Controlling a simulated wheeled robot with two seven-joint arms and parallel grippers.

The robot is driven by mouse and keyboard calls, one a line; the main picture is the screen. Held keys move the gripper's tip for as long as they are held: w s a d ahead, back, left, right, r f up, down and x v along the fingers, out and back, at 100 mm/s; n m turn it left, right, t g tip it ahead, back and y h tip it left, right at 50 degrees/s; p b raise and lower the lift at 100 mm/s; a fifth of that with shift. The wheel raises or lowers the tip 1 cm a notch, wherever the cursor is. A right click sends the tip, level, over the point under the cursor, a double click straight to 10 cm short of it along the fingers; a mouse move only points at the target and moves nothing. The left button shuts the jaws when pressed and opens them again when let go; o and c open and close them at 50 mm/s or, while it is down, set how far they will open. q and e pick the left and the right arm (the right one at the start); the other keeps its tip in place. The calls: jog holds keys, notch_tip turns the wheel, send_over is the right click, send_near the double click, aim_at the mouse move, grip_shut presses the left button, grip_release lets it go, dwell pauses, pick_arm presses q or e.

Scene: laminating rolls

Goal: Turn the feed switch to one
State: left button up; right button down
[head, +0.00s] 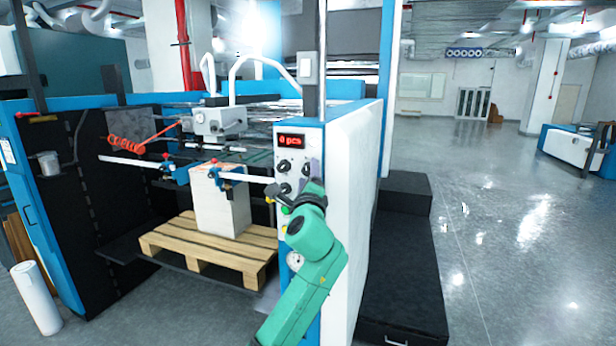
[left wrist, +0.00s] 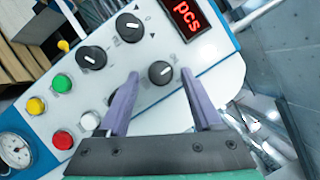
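The control panel (head: 289,225) is on the blue and white machine post, with a red display (head: 291,141) reading "0 pcs". In the left wrist view the panel (left wrist: 215,75) carries several black knobs with white pointer marks: a top knob (left wrist: 130,27), a left knob (left wrist: 91,58) and a right knob (left wrist: 162,73). A further dark knob is partly hidden behind a finger. I cannot read which knob is the feed switch. My left gripper (head: 292,192) is at the panel. Its purple fingers (left wrist: 160,76) are open, apart on either side of the right knob; contact cannot be told.
Yellow (left wrist: 36,106), green (left wrist: 62,83), red (left wrist: 62,140) and white (left wrist: 90,121) buttons and a gauge (left wrist: 14,150) sit lower on the panel. A wooden pallet (head: 205,243) with a paper stack (head: 222,205) stands left. The floor at right is open.

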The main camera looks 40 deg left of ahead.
pick_arm(q)
jog(key=shift+s, duration=0.1)
jog(key=shift+s+d+f+b, duration=0.15)
jog(key=shift+s+d+b, duration=0.1)
jog(key=shift+b, duration=0.05)
jog(key=b+v, duration=0.4)
jog(key=v, duration=0.9)
jog(key=shift+s+d, duration=0.2)
jog(key=shift+s, duration=0.05)
